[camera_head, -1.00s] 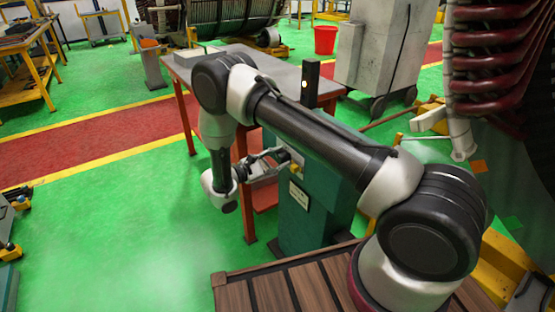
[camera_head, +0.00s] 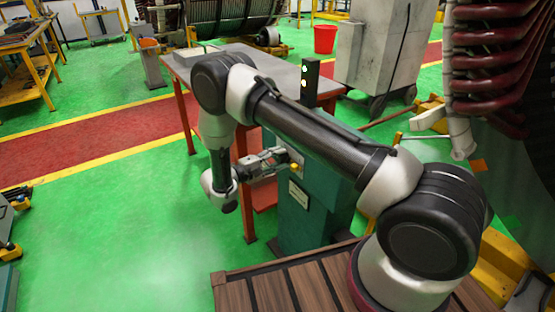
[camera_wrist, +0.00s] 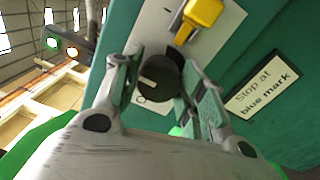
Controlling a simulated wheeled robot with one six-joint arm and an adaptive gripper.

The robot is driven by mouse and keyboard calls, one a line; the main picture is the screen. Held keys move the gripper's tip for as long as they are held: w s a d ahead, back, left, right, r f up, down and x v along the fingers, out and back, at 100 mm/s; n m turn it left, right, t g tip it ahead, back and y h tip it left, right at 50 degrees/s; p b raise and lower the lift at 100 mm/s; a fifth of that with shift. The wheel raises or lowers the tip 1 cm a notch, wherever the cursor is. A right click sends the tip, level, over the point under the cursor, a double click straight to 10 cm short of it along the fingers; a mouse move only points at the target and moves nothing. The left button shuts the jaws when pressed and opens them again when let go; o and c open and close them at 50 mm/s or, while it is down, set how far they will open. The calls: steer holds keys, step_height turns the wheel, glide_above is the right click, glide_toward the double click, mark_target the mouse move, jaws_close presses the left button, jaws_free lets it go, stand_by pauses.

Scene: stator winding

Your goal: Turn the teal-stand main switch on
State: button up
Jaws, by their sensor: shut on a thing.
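The teal stand (camera_head: 310,205) stands in front of the table, with a pale label on its side. In the wrist view its face (camera_wrist: 130,20) carries a white plate with a dark round knob (camera_wrist: 163,74), likely the main switch. A white pointer on the knob faces lower left, near an "O" mark. My gripper (camera_wrist: 168,85) has one finger on each side of the knob and is shut on it. It also shows in the head view (camera_head: 272,163) at the stand's left side. A yellow handle (camera_wrist: 202,15) sits on the plate above the knob.
A sign (camera_wrist: 262,90) reading "Stop at blue mark" is beside the knob. A black post (camera_head: 310,78) on the stand has lit lamps, green and orange in the wrist view. The table (camera_head: 265,68) is behind. Green floor lies open to the left.

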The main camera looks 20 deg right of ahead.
steer(key=shift+f, duration=0.1)
stand_by(0.3)
steer(key=o, duration=1)
steer(key=shift+a, duration=0.1)
steer(key=v, duration=1.2)
